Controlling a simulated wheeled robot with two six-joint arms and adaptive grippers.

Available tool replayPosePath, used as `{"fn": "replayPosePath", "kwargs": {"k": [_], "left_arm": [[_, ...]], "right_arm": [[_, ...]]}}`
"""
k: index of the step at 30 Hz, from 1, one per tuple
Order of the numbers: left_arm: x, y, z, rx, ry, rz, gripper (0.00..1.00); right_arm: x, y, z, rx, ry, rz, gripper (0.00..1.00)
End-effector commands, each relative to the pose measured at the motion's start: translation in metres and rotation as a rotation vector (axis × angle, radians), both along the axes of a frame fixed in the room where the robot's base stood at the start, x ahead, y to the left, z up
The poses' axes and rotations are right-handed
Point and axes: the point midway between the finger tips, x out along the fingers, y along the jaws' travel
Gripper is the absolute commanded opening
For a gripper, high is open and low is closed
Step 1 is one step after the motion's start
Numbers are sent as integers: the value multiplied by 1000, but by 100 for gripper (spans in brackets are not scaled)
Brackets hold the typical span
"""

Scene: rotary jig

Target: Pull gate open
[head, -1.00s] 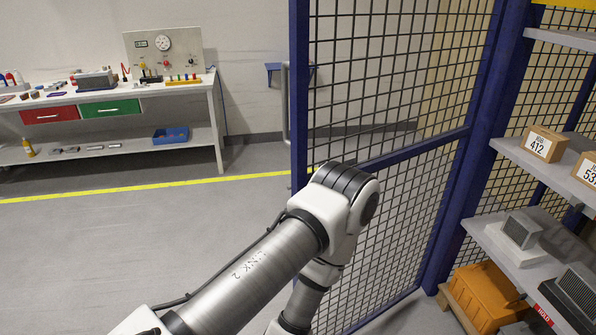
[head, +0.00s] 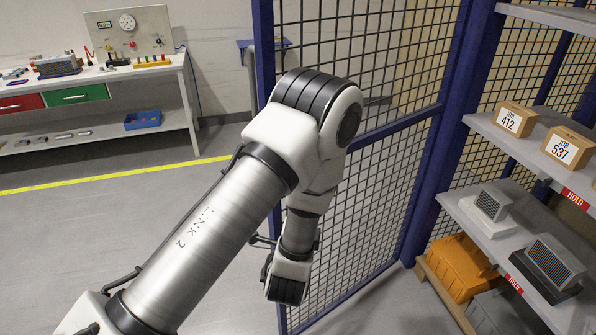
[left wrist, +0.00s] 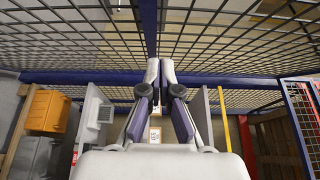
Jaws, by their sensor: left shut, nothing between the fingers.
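The gate (head: 392,128) is a dark mesh panel in a blue frame, right of centre in the head view. Its left upright (head: 264,40) stands apart from the wall behind. My left arm reaches across in front of the panel and hides part of it. The left gripper's fingers are not clear in the head view. In the left wrist view my left gripper (left wrist: 166,68) is shut and empty, with mesh and a blue rail (left wrist: 230,80) beyond its tips. I cannot tell whether the tips touch the gate. My right gripper is not in view.
Shelves (head: 480,125) with labelled boxes (head: 562,148) stand close on the right, with an orange case (head: 462,266) low down. A workbench (head: 150,70) stands at the back left. A grey tube (head: 250,75) stands behind the gate's edge. The floor (head: 90,235) at left is clear.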

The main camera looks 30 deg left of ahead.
Motion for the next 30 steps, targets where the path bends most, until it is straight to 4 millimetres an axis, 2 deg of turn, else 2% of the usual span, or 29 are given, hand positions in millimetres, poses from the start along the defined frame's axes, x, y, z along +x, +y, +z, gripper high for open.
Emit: {"fn": "replayPosePath", "kwargs": {"k": [1,11,12,18,30], "left_arm": [[8,6,4,-2,-2,5,0],[73,36,5,-3,0,2,0],[77,44,6,-4,0,5,0],[85,69,2,-4,2,2,0],[87,73,0,-4,1,0,0]], "right_arm": [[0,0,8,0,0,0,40],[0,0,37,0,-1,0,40],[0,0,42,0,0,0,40],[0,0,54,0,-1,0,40],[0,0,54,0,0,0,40]]}}
